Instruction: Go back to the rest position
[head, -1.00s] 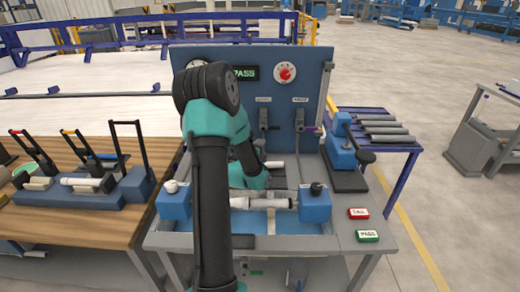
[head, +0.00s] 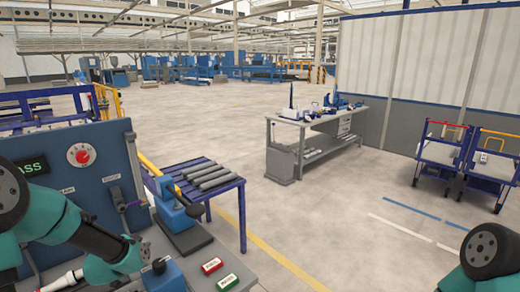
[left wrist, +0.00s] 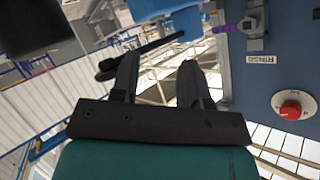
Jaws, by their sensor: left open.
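My left arm comes in at the left edge of the head view. Its gripper (head: 146,250) is small and partly hidden there, beside the blue test bench panel (head: 98,190). In the left wrist view the two dark fingers of the left gripper (left wrist: 160,70) stand apart with nothing between them. Part of my right arm shows at the lower right corner of the head view; its gripper is out of the picture. A white pipe piece (head: 68,279) shows at the lower left, mostly hidden by my left arm.
Several grey pipes (head: 212,176) lie on a blue rack table (head: 226,190).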

